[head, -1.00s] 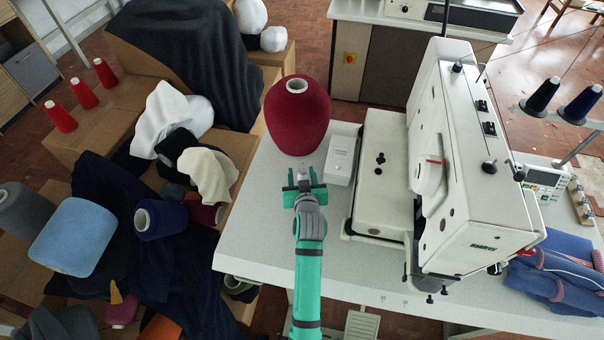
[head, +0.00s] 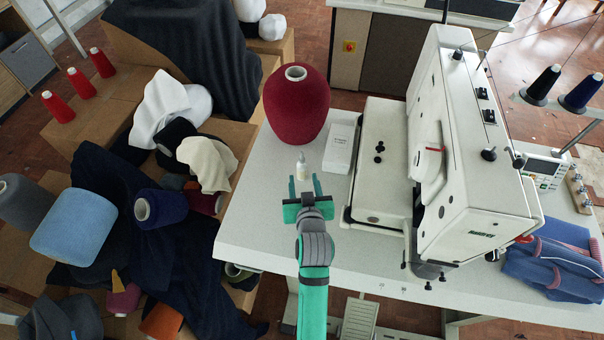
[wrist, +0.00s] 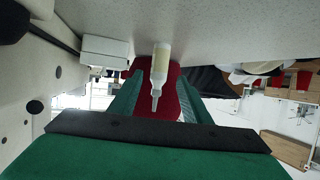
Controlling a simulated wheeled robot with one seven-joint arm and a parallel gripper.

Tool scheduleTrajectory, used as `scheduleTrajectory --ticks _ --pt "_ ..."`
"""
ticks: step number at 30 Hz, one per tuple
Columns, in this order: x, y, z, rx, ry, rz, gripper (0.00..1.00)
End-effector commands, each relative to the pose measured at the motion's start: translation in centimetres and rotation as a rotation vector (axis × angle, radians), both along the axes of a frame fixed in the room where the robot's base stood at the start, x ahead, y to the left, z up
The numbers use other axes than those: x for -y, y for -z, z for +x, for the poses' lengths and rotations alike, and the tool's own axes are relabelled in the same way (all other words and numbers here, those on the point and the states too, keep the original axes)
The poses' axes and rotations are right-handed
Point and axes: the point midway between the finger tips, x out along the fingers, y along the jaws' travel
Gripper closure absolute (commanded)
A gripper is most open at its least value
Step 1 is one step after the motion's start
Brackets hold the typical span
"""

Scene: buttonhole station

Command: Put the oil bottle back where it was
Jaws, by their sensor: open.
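The oil bottle (head: 302,168) is small and whitish with a pale tip. It stands upright on the white table (head: 270,225), in front of the large dark red cone of thread (head: 297,108) and left of a small white box (head: 339,148). My gripper (head: 305,185) is open, with its two green fingers spread on the near side of the bottle. In the wrist view the bottle (wrist: 161,62) shows between and beyond the fingers, apart from them, with the red cone behind it.
The white buttonhole machine (head: 465,150) stands close on the right. Boxes with dark cloth and several thread cones, including a light blue one (head: 73,227), crowd the left beyond the table edge. The table's front left part is clear.

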Motion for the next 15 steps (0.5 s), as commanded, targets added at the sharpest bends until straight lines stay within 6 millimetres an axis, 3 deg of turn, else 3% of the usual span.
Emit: scheduleTrajectory --ticks 8,15 --pt "0.5 0.6 -2.5 -0.001 0.01 -0.004 0.56" --pt "1.4 3.5 -8.5 0.019 0.044 -0.018 0.56"
